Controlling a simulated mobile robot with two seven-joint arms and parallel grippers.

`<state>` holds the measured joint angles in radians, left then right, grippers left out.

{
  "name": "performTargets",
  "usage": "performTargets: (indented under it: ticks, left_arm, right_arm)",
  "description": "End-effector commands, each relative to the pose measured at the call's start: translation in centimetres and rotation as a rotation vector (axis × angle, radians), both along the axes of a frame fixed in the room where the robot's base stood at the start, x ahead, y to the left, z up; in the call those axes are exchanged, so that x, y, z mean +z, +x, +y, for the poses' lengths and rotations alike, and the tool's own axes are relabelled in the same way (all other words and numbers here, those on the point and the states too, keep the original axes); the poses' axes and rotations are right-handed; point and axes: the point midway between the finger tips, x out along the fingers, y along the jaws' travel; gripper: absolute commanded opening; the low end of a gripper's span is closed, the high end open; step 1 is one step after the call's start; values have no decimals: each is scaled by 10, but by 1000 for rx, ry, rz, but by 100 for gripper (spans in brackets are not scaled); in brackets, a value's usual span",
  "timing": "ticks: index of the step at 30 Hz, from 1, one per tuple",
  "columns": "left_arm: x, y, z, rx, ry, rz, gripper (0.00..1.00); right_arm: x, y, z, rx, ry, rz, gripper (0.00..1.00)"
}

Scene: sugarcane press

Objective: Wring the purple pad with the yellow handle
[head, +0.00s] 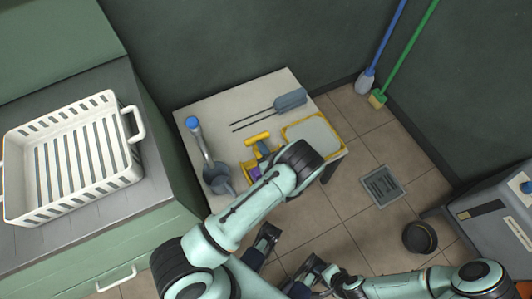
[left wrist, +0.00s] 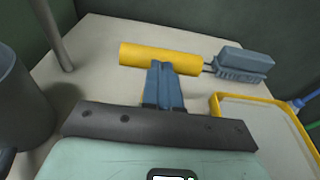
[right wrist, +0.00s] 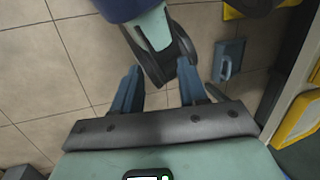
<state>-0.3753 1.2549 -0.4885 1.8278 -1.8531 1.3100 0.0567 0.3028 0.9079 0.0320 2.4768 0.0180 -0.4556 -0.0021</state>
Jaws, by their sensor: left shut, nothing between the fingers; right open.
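The yellow handle (head: 257,138) lies level above the light table, and it also shows in the left wrist view (left wrist: 158,57). A small part of the purple pad (head: 255,173) shows beside my left arm; the rest is hidden. My left gripper (left wrist: 162,66) is shut and empty, with its fingertips at the near side of the yellow handle; I cannot tell whether they touch it. My right gripper (right wrist: 158,80) is open and empty, low over the tiled floor, away from the table.
The table (head: 282,86) also holds a grey pot (head: 217,178), a blue-grey brush-like tool (head: 290,100) and a yellow-rimmed tray (head: 312,134). A white basket (head: 70,165) stands on the left counter. A floor drain (head: 382,186) and a black bowl (head: 420,238) lie right.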

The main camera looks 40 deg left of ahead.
Motion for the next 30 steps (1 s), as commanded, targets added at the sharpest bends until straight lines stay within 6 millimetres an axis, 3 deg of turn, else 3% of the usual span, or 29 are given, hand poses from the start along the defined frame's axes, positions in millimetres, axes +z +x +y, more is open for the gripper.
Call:
performTargets:
  ticks: [12, 21, 30]
  left_arm:
    - [0, 2, 4, 1, 0, -1, 0]
    - [-1, 22, 42, 2, 0, -2, 0]
    - [1, 24, 48, 1, 3, -3, 0]
  right_arm:
    - [-1, 1, -1, -2, -1, -2, 43]
    - [-9, 11, -5, -12, -13, -28, 43]
    - [-9, 11, -5, -13, -13, -30, 43]
